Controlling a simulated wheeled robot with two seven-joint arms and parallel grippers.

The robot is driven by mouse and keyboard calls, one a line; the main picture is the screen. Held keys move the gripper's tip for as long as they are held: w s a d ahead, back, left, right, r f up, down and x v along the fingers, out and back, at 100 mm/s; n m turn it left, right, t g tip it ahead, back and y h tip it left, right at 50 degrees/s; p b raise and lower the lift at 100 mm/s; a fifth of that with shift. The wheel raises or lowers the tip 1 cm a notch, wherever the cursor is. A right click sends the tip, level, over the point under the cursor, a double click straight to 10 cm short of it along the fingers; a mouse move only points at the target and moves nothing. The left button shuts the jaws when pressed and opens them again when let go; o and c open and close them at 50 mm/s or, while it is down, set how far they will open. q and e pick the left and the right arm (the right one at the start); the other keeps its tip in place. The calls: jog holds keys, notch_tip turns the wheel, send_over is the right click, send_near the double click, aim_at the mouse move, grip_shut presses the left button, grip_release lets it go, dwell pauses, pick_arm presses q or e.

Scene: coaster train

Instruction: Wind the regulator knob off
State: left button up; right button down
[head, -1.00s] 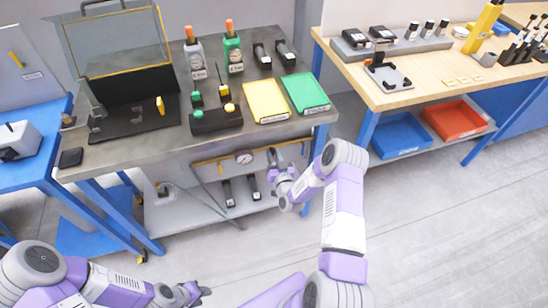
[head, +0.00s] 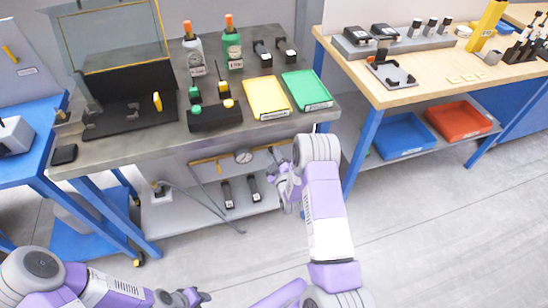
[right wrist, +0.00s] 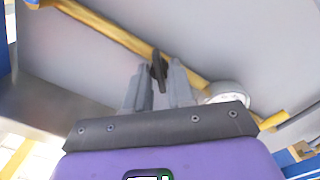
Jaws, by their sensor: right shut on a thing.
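The regulator knob (right wrist: 158,68) is a dark, narrow handle on the yellow pipe (right wrist: 110,36) in the right wrist view. My right gripper (right wrist: 160,86) is shut on it, with one grey finger on each side. The gauge also shows in the right wrist view (right wrist: 228,90), right of the knob. My left gripper (head: 198,297) hangs low over the floor, away from the panel; its finger gap is unclear.
The grey bench top (head: 140,150) overhangs the panel. A lower shelf (head: 185,215) holds dark-handled tools (head: 228,195) and a grey hose. Yellow (head: 267,98) and green (head: 307,90) trays lie on the bench. The floor in front is clear.

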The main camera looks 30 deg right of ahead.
jog(key=shift+f+n+b, duration=0.1)
jog(key=shift+n+b, duration=0.7)
jog(key=shift+n, duration=3.7)
jog(key=c, duration=1)
grip_release()
jog(key=shift+o, duration=0.2)
jog(key=p+v, duration=0.1)
jog(key=v, duration=0.6)
jog(key=shift+s+p, duration=0.35)
jog(key=shift+p, duration=0.05)
